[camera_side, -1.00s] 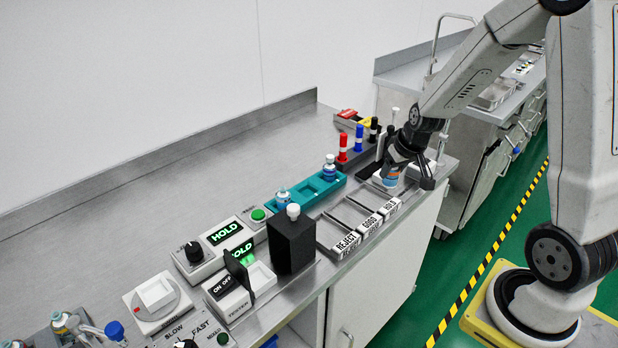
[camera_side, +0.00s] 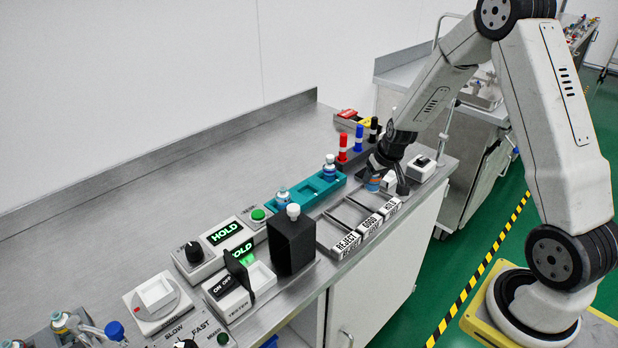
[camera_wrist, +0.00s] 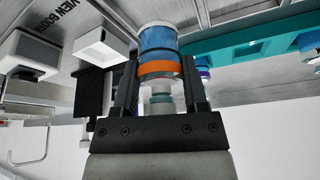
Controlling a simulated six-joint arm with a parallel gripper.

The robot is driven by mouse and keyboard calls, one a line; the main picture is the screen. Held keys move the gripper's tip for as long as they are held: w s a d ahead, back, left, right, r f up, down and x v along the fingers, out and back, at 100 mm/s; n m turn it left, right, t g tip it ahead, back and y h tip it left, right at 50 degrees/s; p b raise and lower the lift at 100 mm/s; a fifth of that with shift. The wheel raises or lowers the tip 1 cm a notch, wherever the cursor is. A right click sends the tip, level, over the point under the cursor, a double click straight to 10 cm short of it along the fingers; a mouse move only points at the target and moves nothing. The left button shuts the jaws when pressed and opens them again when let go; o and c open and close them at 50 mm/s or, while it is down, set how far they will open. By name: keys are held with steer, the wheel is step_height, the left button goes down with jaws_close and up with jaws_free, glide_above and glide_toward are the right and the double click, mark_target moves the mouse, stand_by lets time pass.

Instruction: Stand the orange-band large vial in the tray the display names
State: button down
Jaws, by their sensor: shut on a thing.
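The orange-band large vial (camera_wrist: 158,40) is blue with an orange band and sits between my gripper's fingers (camera_wrist: 160,88) in the wrist view. My gripper (camera_side: 386,186) is shut on it at the far end of the tray row in the side view, where a small blue and orange part of the vial (camera_side: 374,184) shows. The display (camera_side: 226,233) reads HOLD in green. The HOLD tray's label (camera_side: 391,207) is at the right end of the row, close to my gripper. My gripper hides part of that tray; I cannot tell whether the vial touches it.
The GOOD (camera_side: 370,225) and REJECT (camera_side: 347,244) trays look empty. A teal rack (camera_side: 311,191) with blue vials stands behind them. A black box (camera_side: 291,243) stands left of the trays. Red, blue and black markers (camera_side: 359,138) stand behind my gripper.

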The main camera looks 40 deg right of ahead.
mark_target(373, 185)
steer(key=shift+w+d+f, duration=0.1)
steer(key=shift+w+f, duration=0.15)
steer(key=shift+f, duration=1.55)
steer(key=shift+f, duration=0.15)
steer(key=shift+c, duration=0.6)
jaws_free()
steer(key=shift+v, duration=0.8)
steer(key=v, duration=1)
steer(key=shift+r, duration=0.35)
